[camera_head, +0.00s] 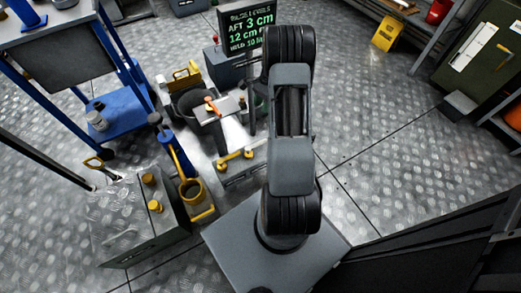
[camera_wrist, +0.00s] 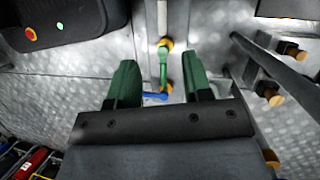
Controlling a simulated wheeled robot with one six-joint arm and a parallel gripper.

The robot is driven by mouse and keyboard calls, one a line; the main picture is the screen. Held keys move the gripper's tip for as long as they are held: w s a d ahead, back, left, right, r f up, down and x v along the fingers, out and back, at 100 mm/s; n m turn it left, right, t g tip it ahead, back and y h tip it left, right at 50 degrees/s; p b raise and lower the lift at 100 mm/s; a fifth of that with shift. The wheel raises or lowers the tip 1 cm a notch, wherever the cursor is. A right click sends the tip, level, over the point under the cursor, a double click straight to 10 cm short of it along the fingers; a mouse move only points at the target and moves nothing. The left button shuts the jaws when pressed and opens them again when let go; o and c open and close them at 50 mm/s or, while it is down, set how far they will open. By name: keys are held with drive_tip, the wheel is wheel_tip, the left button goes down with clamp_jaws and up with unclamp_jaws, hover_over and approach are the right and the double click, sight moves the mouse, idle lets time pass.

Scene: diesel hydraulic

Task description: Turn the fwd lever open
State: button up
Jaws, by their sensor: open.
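In the wrist view a green lever (camera_wrist: 163,66) and a blue lever (camera_wrist: 154,96) sit by yellow-orange fittings on a narrow metal strip. The green one lies along the strip. The blue one points left, across it. I cannot read any label, so I cannot tell which is the fwd lever. My gripper (camera_wrist: 161,80) is open, with one green finger on each side of the levers. No finger visibly touches them. In the head view my gripper is not visible. Two yellow fittings (camera_head: 233,160) show there left of my arm.
A dark screen (camera_head: 248,30) with green text stands behind. A grey box (camera_head: 140,225) with yellow knobs and a yellow pot (camera_head: 194,192) stand at left. A pipe and brown-ended fittings (camera_wrist: 292,50) are right of my gripper. A black panel (camera_wrist: 70,18) is upper left. Floor at right is open.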

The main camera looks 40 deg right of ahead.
drive_tip(key=m+b, duration=0.2)
approach(260, 142)
drive_tip(key=shift+y, duration=0.4)
drive_tip(key=b+x, duration=0.1)
drive_tip(key=x, duration=0.2)
drive_tip(key=b+x, duration=0.2)
drive_tip(key=x, duration=0.1)
drive_tip(key=b+x, duration=0.1)
drive_tip(key=x, duration=0.2)
drive_tip(key=shift+w+d+f, duration=0.15)
drive_tip(key=shift+d, duration=0.15)
drive_tip(key=shift+c, duration=0.3)
clamp_jaws()
